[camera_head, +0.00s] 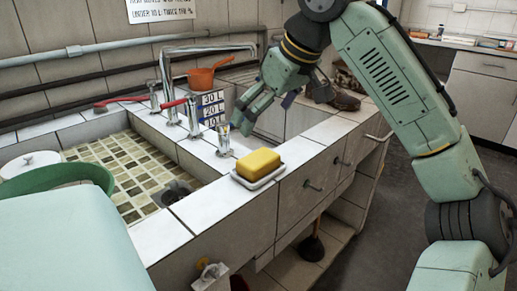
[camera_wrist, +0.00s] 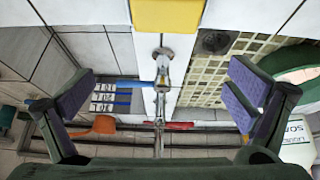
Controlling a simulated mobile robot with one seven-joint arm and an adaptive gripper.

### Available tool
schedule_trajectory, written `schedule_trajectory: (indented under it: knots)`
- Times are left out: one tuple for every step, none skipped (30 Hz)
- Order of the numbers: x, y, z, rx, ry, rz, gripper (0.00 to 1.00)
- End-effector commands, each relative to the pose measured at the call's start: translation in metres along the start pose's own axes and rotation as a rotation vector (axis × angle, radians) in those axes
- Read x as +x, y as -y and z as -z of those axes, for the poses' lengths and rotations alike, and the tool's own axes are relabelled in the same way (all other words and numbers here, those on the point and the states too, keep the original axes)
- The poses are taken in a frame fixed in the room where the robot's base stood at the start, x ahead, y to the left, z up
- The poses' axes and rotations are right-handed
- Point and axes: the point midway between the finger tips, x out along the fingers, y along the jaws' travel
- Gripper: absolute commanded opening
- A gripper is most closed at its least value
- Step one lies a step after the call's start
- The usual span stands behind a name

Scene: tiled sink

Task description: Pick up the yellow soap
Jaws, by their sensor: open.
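The yellow soap (camera_head: 259,162) is a block lying on a small white dish (camera_head: 262,180) on the tiled ledge, at the front right of the sink. In the wrist view the soap (camera_wrist: 167,15) shows at the top edge, partly cut off, centred between the fingers. My gripper (camera_head: 235,118) is open and empty. It hangs above the ledge behind the soap, apart from it. In the wrist view its two fingers (camera_wrist: 160,90) are spread wide, with purple-grey pads.
A tap (camera_head: 223,138) stands on the ledge just behind the soap. The tiled basin (camera_head: 120,165) lies left, with a green bowl (camera_head: 65,177). Dark shoes (camera_head: 343,100) are at right.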

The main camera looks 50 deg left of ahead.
Motion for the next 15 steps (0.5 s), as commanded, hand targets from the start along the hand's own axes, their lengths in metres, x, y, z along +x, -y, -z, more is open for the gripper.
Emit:
schedule_trajectory:
  knots:
    - [-0.007, -0.002, -0.011, 0.015, 0.048, 0.001, 0.98]
    - [-0.010, -0.002, -0.015, 0.020, 0.069, 0.005, 0.98]
    - [-0.013, -0.002, -0.021, 0.025, 0.093, 0.010, 0.98]
    - [-0.013, -0.002, -0.023, 0.029, 0.104, 0.012, 0.98]
    - [-0.011, -0.002, -0.026, 0.031, 0.114, 0.014, 0.98]
    - [-0.007, -0.002, -0.028, 0.032, 0.121, 0.016, 0.98]
    - [-0.003, -0.001, -0.029, 0.032, 0.123, 0.017, 0.98]
    - [0.003, -0.001, -0.030, 0.031, 0.124, 0.017, 0.98]
    - [0.010, -0.001, -0.031, 0.031, 0.124, 0.017, 0.98]
    - [0.014, 0.000, -0.031, 0.030, 0.122, 0.018, 0.98]
    - [0.019, 0.000, -0.031, 0.030, 0.122, 0.017, 0.98]
    - [0.025, 0.000, -0.032, 0.030, 0.122, 0.017, 0.98]
    - [0.029, 0.000, -0.032, 0.030, 0.121, 0.017, 0.98]
    - [0.032, 0.000, -0.032, 0.031, 0.120, 0.017, 0.98]
    - [0.035, 0.000, -0.033, 0.030, 0.120, 0.017, 0.98]
